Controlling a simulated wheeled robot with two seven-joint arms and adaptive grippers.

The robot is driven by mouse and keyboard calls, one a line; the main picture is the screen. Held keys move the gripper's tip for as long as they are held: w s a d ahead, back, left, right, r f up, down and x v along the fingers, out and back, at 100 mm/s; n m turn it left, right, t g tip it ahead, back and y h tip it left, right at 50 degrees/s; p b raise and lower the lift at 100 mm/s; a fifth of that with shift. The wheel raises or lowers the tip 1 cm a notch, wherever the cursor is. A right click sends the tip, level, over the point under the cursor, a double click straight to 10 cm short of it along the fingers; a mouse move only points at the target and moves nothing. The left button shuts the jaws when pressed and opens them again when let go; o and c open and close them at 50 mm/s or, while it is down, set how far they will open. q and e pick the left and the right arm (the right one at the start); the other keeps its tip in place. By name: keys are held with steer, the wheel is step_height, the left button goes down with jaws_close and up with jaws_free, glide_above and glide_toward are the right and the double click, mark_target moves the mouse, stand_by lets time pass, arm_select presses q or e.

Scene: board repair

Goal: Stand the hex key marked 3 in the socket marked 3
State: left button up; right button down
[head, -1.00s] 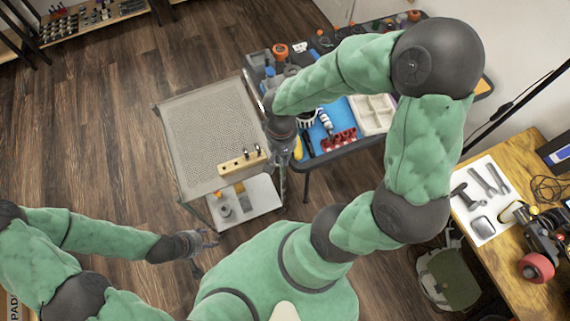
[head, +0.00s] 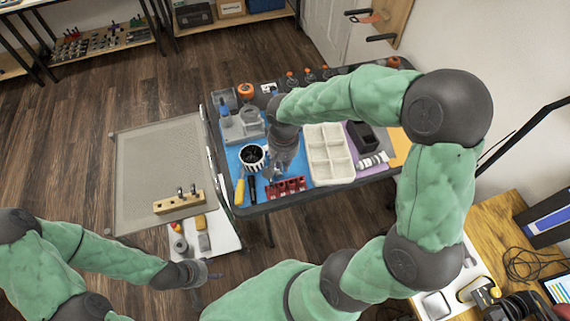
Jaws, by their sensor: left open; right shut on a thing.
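A wooden block (head: 179,203) with a few small dark upright pieces lies near the front edge of the mesh-topped cart. A red holder (head: 285,188) with several openings lies at the front of the blue mat on the table. My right gripper (head: 273,174) is over the mat, just behind and left of the red holder. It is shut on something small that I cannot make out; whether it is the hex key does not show. Number marks on keys or sockets are too small to read. My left gripper (head: 207,273) is open and empty, low in front of the cart.
The table holds a black-and-white round cup (head: 253,156), a yellow-handled tool (head: 239,191), a white compartment tray (head: 329,153) and a dark box (head: 364,138). The cart top (head: 158,160) is mostly clear. A lower shelf (head: 219,230) carries small items.

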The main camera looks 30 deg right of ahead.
steer(key=b, duration=0.6)
glide_above(283, 187)
steer(key=shift+f, duration=4.1)
steer(key=shift+f+b, duration=0.3)
steer(key=shift+b, duration=0.05)
steer(key=shift+f+b, duration=0.3)
steer(key=shift+f, duration=0.05)
steer(key=shift+f, duration=0.3)
steer(key=shift+f+b, duration=0.3)
steer(key=shift+b, duration=0.2)
steer(key=shift+f+b, duration=0.65)
steer(key=shift+f, duration=0.15)
steer(key=c, duration=1.2)
jaws_free()
